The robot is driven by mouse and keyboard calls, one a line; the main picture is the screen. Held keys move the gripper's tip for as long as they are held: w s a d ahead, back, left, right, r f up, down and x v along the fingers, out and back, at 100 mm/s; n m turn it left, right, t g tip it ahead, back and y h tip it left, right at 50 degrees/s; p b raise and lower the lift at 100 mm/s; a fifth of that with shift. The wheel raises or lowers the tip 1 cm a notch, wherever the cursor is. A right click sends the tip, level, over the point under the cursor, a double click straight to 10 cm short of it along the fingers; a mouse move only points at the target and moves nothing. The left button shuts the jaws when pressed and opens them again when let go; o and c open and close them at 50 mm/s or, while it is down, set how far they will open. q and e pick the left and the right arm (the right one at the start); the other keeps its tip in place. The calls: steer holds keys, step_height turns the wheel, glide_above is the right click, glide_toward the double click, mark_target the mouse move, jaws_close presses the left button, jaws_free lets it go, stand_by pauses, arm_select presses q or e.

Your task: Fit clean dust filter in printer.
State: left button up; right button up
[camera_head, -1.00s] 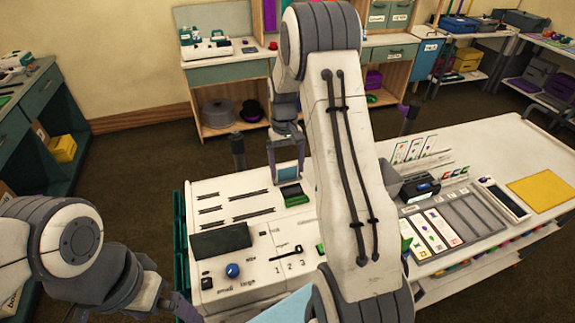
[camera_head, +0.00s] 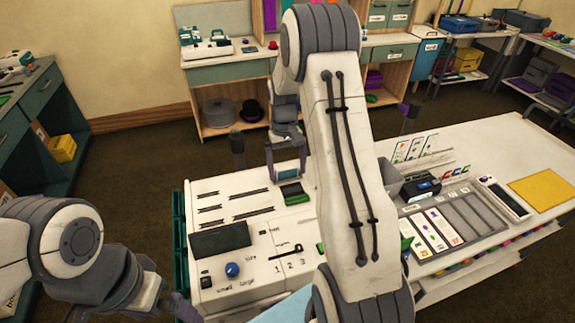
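The printer appears to be the white console (camera_head: 262,268) with a dark screen, blue knob and 1-2-3 slider. Its back part has several thin dark slots and a green-and-black piece (camera_head: 291,191). My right gripper (camera_head: 287,171) points down above the console's back edge. A small blue-grey framed panel (camera_head: 287,169), apparently the dust filter, sits between its spread fingers and looks held. My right arm hides the console's right side. My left gripper (camera_head: 181,306) is low at the left, beside the console's front corner, only partly visible.
Right of my arm, the white table holds a card tray (camera_head: 455,222), a dark device (camera_head: 421,187) and a yellow sheet (camera_head: 541,189). A light blue sheet (camera_head: 284,310) shows at the bottom. Shelves line the back wall, with open floor between.

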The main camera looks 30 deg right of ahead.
step_height(320, 180, up, 10)
steer(key=w+b, duration=0.1)
steer(key=b, duration=0.1)
steer(key=shift+w+d+r, duration=0.15)
steer(key=shift+w+d, duration=0.05)
stand_by(0.8)
steer(key=f, duration=0.3)
steer(key=s+f+p, duration=0.1)
steer(key=f, duration=0.3)
steer(key=f+p, duration=0.1)
steer(key=f, duration=0.2)
steer(key=shift+s+a+f, duration=0.2)
steer(key=shift+s, duration=0.05)
steer(key=shift+r, duration=0.3)
